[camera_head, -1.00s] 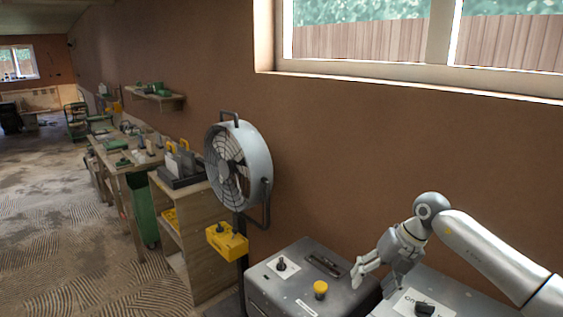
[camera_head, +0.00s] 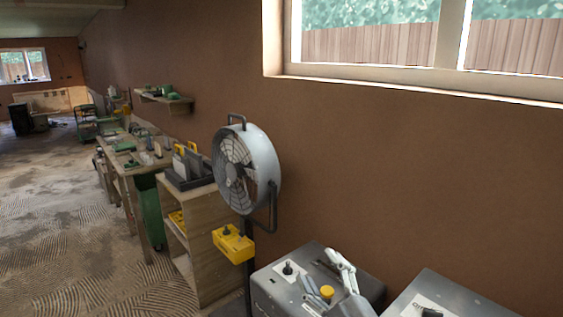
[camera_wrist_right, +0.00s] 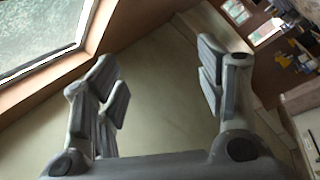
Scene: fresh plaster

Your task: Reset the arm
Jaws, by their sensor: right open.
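My right gripper (camera_head: 324,271) is low in the head view, in front of the grey box (camera_head: 262,290) with its black knob and yellow button. Only its fingers and part of its body show; the arm behind it is below the picture. In the right wrist view the right gripper (camera_wrist_right: 158,75) has its two fingers wide apart. Nothing is between them but a plain pale surface farther off. I cannot tell whether the fingers touch the box. My left gripper is in neither view.
A round fan (camera_head: 262,165) on a stand, with a yellow box (camera_head: 233,244) on its post, is left of the grey box. A second grey unit (camera_head: 408,290) stands to the right. Wooden benches (camera_head: 207,207) line the wall. The floor at left (camera_head: 60,230) is mostly clear.

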